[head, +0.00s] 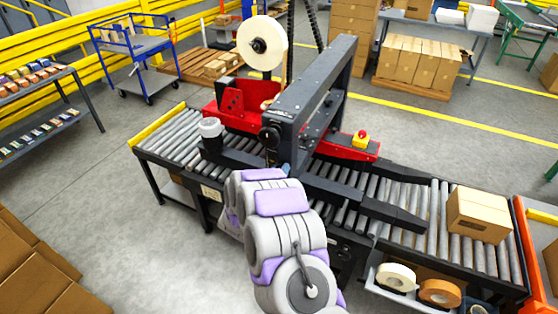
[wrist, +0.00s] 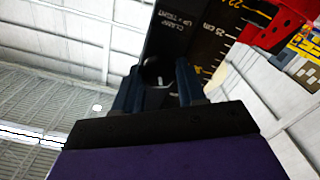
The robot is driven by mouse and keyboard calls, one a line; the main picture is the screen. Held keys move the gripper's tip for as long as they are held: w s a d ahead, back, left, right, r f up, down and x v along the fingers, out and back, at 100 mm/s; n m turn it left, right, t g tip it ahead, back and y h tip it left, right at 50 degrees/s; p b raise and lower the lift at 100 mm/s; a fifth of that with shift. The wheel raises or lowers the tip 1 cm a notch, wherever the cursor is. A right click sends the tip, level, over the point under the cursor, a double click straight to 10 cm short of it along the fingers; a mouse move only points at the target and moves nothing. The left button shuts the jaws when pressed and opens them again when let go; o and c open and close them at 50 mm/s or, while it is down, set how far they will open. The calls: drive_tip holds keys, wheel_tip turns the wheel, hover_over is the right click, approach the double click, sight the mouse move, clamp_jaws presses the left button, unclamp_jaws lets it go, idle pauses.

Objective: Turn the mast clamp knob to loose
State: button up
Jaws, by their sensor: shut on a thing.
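The mast clamp knob (wrist: 156,73) is a dark round knob on the black face of the mast (wrist: 196,42), with a small light mark on it. My gripper (wrist: 158,80) has one finger on each side of the knob and is shut on it. White lettering about the clamp, with "UP" and "TIGHT", is printed beside the knob, and a yellow centimetre scale runs along the mast. In the head view my arm reaches to the near side of the dark frame (head: 316,88); there my gripper is mostly hidden. The knob's exact turn is hard to read.
A roller conveyor (head: 400,240) runs under the frame, with a cardboard box (head: 478,214) at its right. A tape roll (head: 262,43) sits on top. A red emergency button (head: 362,135) is right of the frame.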

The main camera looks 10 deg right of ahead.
drive_tip(key=n+p, duration=0.3)
drive_tip(key=p, duration=0.2)
drive_tip(key=shift+w+a+r+n, duration=0.1)
drive_tip(key=shift+a+r+n, duration=0.05)
drive_tip(key=shift+r+n, duration=0.2)
drive_tip(key=shift+f+n+p, duration=0.25)
drive_tip(key=shift+n+p, duration=1.2)
drive_tip(key=shift+n, duration=0.75)
drive_tip(key=shift+f+n+p, duration=0.2)
drive_tip(key=shift+n+p, duration=1.2)
drive_tip(key=shift+n, duration=0.75)
drive_tip(key=o, duration=0.7)
drive_tip(key=shift+f, duration=0.1)
drive_tip(key=shift+o, duration=1.4)
drive_tip(key=shift+w+a+f, duration=0.1)
drive_tip(key=shift+w+a, duration=0.05)
